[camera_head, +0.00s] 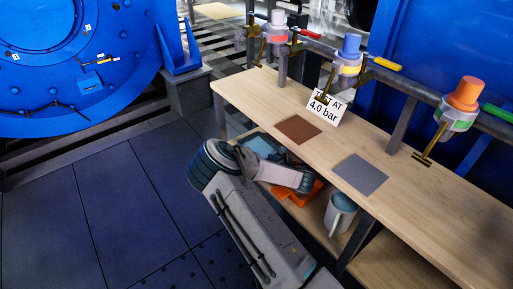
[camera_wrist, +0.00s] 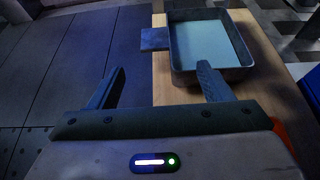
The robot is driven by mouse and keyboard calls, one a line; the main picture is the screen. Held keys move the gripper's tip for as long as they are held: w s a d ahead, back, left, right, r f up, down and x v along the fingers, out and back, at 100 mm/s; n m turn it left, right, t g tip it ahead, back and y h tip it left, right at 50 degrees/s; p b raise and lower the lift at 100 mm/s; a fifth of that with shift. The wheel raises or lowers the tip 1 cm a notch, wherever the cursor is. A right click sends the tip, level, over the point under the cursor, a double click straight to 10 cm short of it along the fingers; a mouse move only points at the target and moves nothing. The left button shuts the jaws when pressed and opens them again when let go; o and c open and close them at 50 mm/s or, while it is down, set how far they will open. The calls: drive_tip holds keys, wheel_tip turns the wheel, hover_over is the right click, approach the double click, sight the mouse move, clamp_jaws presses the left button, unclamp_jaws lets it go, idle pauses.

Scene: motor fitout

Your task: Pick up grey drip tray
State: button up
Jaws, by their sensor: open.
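The grey drip tray (camera_wrist: 178,72) is a shallow rectangular tray with a pale blue-grey inside, lying on a wooden shelf in the wrist view. A flat square tab (camera_wrist: 154,39) sticks out from its left side. In the head view a bluish part of the tray (camera_head: 262,146) shows on the lower shelf behind my arm. My gripper (camera_wrist: 161,70) is open and empty. In the wrist view its right finger overlaps the tray's near edge, and its left finger is over the floor left of the shelf. Contact cannot be told.
An orange container (camera_head: 300,196) and a grey bucket-like vessel (camera_head: 340,213) are on the lower shelf. The bench top (camera_head: 255,92) above it holds a brown mat (camera_head: 298,129), a grey mat (camera_head: 360,175) and a "4.0 bar" sign (camera_head: 326,108). The floor (camera_head: 110,215) at left is clear.

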drive_tip(key=b+x, duration=0.1)
drive_tip(key=x, duration=0.5)
drive_tip(key=shift+w+a+f, duration=0.15)
drive_tip(key=shift+a+f, duration=0.05)
drive_tip(key=shift+a, duration=0.15)
drive_tip(key=b+x, duration=0.2)
drive_tip(key=x, duration=0.2)
drive_tip(key=shift+a, duration=0.25)
drive_tip(key=shift+w+a+f, duration=0.15)
drive_tip(key=shift+w+a, duration=0.2)
drive_tip(key=shift+c, duration=0.3)
drive_tip(key=c, duration=1.5)
